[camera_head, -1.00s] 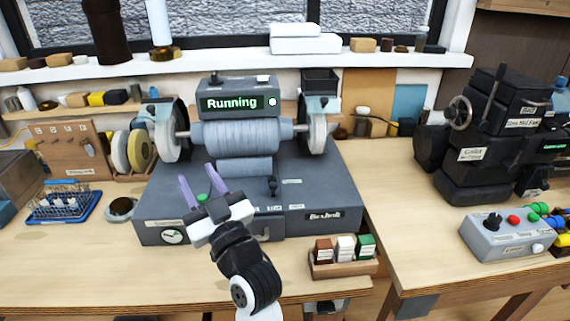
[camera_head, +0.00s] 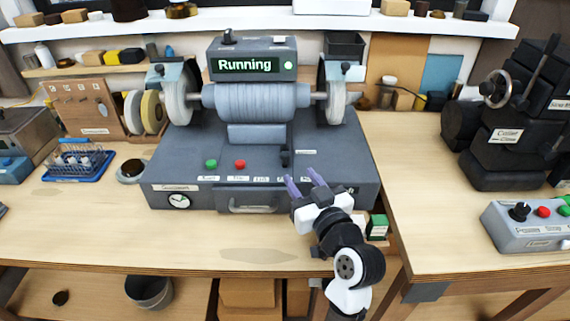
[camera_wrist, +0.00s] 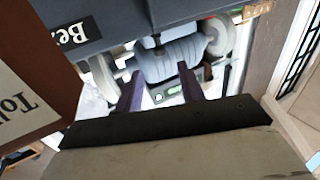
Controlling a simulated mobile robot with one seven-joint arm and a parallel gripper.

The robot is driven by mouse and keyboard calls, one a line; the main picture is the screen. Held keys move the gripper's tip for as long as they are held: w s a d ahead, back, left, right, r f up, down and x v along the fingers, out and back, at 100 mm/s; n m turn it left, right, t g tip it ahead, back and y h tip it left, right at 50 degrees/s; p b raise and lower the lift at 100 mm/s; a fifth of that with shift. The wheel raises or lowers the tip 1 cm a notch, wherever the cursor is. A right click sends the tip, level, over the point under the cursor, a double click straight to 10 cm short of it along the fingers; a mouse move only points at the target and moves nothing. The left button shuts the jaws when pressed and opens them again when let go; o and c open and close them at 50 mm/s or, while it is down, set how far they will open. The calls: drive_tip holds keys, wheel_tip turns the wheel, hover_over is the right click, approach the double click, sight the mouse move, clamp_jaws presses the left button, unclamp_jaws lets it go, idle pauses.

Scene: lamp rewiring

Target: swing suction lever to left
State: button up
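The grey bench grinder (camera_head: 340,165) stands on the bench and its screen reads "Running".
A black machine (camera_head: 500,140) and a grey control box (camera_head: 525,225) stand on the right bench. A blue rack (camera_head: 78,163) is at left. The front left bench top is clear.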

sight(286, 157)
drive_tip(key=shift+b+x, duration=0.8)
drive_tip(key=shift+b, duration=2.35)
drive_tip(key=p+x, duration=0.3)
drive_tip(key=x, duration=0.4)
drive_tip(key=shift+w+a+r, duration=0.1)
drive_tip(key=shift+r, duration=0.05)
drive_tip(key=shift+w+a, duration=0.15)
drive_tip(key=shift+w, duration=0.25)
clamp_jaws()
